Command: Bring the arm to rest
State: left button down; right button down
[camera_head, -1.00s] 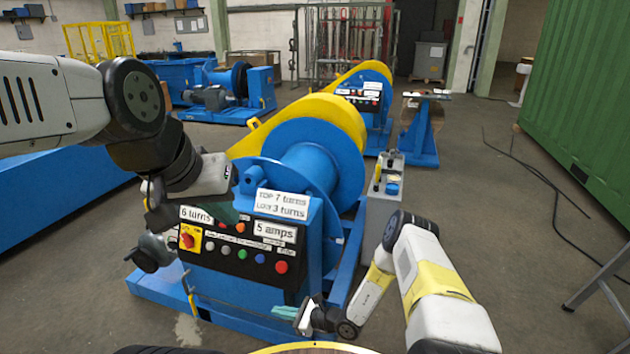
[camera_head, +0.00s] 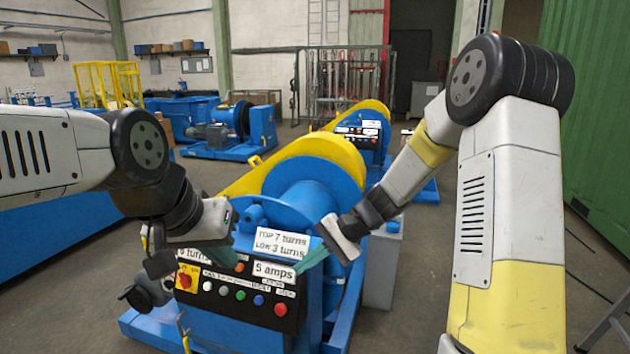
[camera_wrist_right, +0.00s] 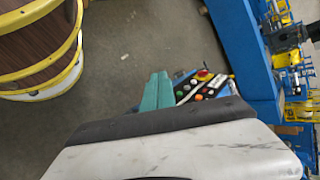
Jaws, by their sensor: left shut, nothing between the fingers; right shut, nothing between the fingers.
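My left arm comes in from the left in the head view. Its gripper (camera_head: 207,254) has teal fingers, is shut and empty, and is in front of the upper left of the control panel, partly covering the "6 turns" label. My right arm reaches in from the right. Its gripper (camera_head: 312,259) is shut and empty, with teal fingers pointing left and down in front of the panel's right part near the "5 amps" label. In the right wrist view the teal fingers (camera_wrist_right: 155,92) lie side by side, with the panel's buttons beyond them. Whether the fingers touch the panel cannot be told.
The blue machine with its control panel (camera_head: 240,293) and drum (camera_head: 318,190) stands in the middle. A grey box (camera_head: 382,270) stands to its right. A green container wall (camera_head: 600,130) is at the far right. A round wood-and-yellow object (camera_wrist_right: 40,45) shows in the right wrist view.

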jog(key=s+d+r+n+t+h, duration=0.5)
jog(key=s+d+r, duration=1)
jog(key=s, duration=0.3)
jog(key=shift+d+n+t+h, duration=0.4)
jog(key=shift+d+t+h, duration=0.45)
jog(key=shift+h, duration=0.45)
jog(key=shift+s+a+r, duration=0.1)
